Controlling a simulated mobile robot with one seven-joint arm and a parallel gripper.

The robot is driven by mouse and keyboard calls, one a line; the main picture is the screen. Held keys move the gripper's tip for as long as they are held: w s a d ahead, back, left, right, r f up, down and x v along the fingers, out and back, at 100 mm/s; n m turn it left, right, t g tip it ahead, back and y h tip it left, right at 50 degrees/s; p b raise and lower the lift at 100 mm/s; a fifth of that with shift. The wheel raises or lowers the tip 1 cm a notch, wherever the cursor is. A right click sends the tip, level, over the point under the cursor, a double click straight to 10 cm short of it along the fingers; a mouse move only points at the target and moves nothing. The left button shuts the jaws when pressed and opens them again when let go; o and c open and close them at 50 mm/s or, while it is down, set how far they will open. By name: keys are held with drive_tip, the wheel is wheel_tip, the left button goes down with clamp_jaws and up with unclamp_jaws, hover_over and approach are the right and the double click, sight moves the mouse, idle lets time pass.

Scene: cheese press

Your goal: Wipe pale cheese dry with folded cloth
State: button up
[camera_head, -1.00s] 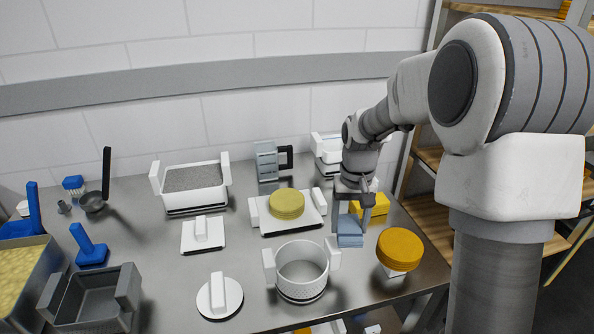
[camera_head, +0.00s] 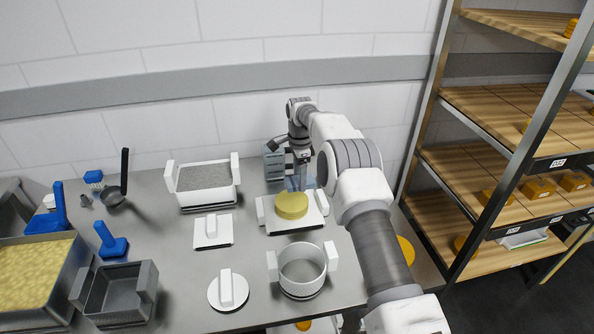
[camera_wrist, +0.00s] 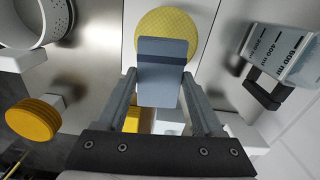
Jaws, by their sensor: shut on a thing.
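The pale cheese (camera_head: 291,204) is a round yellow disc on a white board (camera_head: 273,222) with white handles. It also shows in the wrist view (camera_wrist: 150,25), partly covered by the cloth. The folded cloth (camera_wrist: 163,72) is a blue-grey block between my gripper's fingers (camera_wrist: 165,108). In the head view my gripper (camera_head: 300,178) is over the back edge of the cheese, shut on the cloth (camera_head: 294,184). In the wrist view the cloth overlaps the cheese's near part. I cannot tell whether they touch.
A measuring jug (camera_head: 274,163) stands behind the cheese board. A perforated white pot (camera_head: 302,268) stands in front of it. A white tub (camera_head: 206,185) is at left. An orange cheese wheel (camera_wrist: 35,122) is on a stand. Shelves (camera_head: 470,190) stand at right.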

sight(296, 199)
drive_tip(key=shift+w+a+f+m, duration=0.3)
drive_tip(key=shift+a+m, duration=0.1)
drive_tip(key=shift+m, duration=0.1)
drive_tip(key=shift+f+b, duration=1.25)
drive_tip(key=shift+f, duration=1.05)
drive_tip(key=shift+f+b, duration=0.4)
drive_tip(key=shift+f, duration=0.2)
drive_tip(key=shift+s+a, duration=0.1)
drive_tip(key=shift+a, duration=0.05)
